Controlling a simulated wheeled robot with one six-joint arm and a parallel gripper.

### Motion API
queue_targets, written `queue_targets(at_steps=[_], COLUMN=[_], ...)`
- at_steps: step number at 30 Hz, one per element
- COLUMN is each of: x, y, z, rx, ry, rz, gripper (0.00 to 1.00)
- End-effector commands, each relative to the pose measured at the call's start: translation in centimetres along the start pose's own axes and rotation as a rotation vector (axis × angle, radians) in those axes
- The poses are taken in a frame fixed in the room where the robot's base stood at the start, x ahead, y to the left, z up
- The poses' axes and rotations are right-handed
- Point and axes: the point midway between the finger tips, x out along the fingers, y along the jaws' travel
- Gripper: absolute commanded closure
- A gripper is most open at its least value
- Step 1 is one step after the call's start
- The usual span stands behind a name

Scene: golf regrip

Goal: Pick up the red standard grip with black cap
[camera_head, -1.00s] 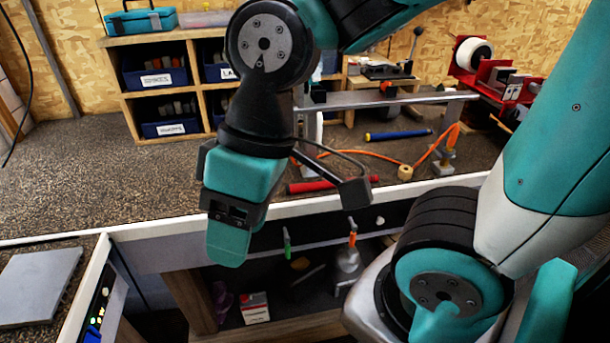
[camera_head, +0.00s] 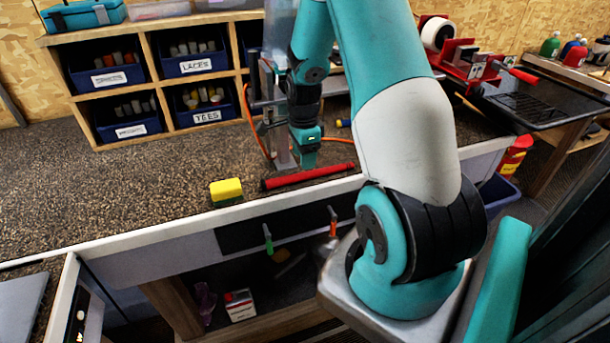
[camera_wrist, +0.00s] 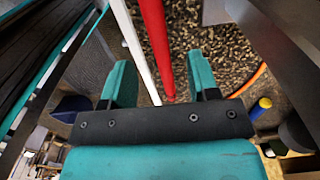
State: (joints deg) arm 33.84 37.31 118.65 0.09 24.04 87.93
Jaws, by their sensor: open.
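The red grip (camera_head: 310,175) lies on the bench near its front edge, with a black cap (camera_head: 264,184) at its left end. In the wrist view the red grip (camera_wrist: 158,40) runs lengthwise through the gap between my fingers, and its cap is out of sight. My gripper (camera_head: 304,163) is at the back side of the red grip, near its middle, pointing down. In the wrist view my gripper (camera_wrist: 160,72) is open with nothing held. I cannot tell how high the fingertips are above the grip.
A yellow sponge (camera_head: 227,190) lies left of the grip. A blue grip with yellow end (camera_wrist: 259,108) lies to the right in the wrist view. An orange hose (camera_head: 250,115) and a metal stand (camera_head: 272,110) are close to my gripper. Shelf bins (camera_head: 112,78) stand behind.

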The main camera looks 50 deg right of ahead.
Motion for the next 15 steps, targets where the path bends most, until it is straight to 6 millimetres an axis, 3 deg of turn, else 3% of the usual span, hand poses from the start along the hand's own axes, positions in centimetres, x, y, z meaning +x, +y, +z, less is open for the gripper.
queue_targets(at_steps=[15], x=[5.8], y=[0.2], z=[-0.3], rx=[-0.004], ry=[-0.001], rz=[0.001], gripper=[0.45])
